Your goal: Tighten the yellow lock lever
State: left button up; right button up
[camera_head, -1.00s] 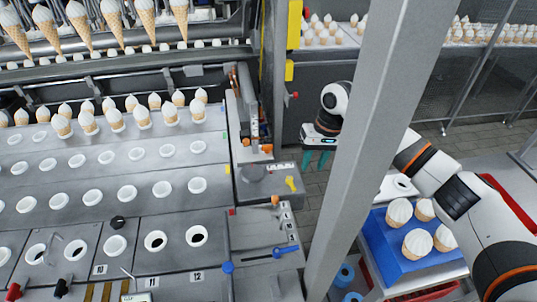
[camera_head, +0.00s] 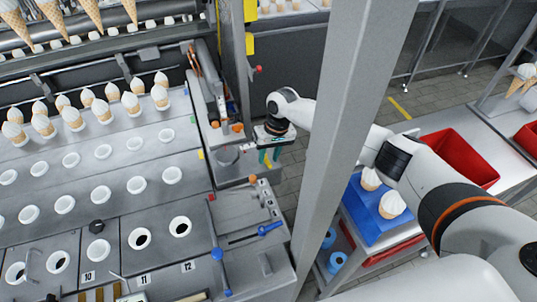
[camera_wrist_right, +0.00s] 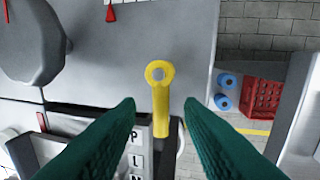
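The yellow lock lever (camera_wrist_right: 161,98) shows in the right wrist view, with a round ring end and a straight handle pointing down the picture. It sits on a grey metal panel of the machine. My right gripper (camera_wrist_right: 158,104) has its two green fingers spread on either side of the lever's handle, with clear gaps and no visible contact. In the head view my right gripper (camera_head: 269,155) hangs fingers-down over the machine's right edge, and the lever is mostly hidden by it. My left gripper is not in view.
A grey post (camera_head: 335,130) stands in front of my right arm. A blue tray (camera_head: 376,212) with cones is right of it. A blue-handled lever (camera_head: 268,229) lies on the machine nearer me. A dark rounded knob (camera_wrist_right: 32,45) is left of the yellow lever.

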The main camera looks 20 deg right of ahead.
jog(key=shift+f, duration=0.5)
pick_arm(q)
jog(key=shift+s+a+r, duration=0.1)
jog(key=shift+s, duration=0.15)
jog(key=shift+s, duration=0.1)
pick_arm(e)
grip_shut()
